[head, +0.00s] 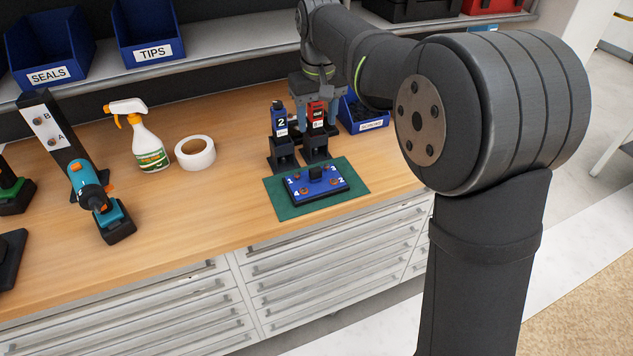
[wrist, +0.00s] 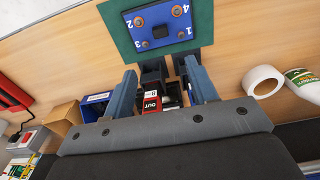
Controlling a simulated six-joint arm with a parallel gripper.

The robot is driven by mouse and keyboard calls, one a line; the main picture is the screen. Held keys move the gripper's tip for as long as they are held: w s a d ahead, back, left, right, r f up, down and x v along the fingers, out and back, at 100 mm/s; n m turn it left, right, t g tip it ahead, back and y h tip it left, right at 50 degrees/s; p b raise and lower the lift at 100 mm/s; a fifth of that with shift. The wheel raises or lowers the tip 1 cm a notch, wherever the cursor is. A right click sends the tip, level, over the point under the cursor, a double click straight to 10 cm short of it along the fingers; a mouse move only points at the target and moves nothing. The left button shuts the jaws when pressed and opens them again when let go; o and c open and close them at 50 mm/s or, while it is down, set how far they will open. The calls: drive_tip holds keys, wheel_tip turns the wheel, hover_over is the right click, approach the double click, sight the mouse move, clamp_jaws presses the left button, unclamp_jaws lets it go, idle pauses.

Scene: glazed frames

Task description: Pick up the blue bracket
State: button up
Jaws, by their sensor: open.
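The blue bracket (head: 330,188), a flat plate with numbered corners, copper-coloured round spots and a black block in its middle, lies on a green mat (head: 285,207) near the bench's front edge. It also shows at the top of the wrist view (wrist: 160,40). My gripper (head: 313,115) is behind the bracket, apart from it, over two black holders. In the wrist view its two fingers (wrist: 160,70) are spread, with a red block marked OUT (wrist: 152,103) showing between them. I see nothing held.
A blue block marked 2 (head: 279,122) stands in the left holder (head: 281,155). A blue bin (head: 366,127) is right of the holders. A tape roll (head: 195,153), spray bottle (head: 148,145) and cordless tool (head: 95,195) stand left. Bench between tool and mat is clear.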

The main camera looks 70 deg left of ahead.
approach(315, 169)
wheel_tip(315, 169, down, 5)
drive_tip(key=shift+w+d+f, duration=0.1)
drive_tip(key=shift+f, duration=2.75)
drive_tip(key=shift+c, duration=0.4)
clamp_jaws()
drive_tip(key=shift+a+r, duration=0.1)
drive_tip(key=shift+a, duration=0.1)
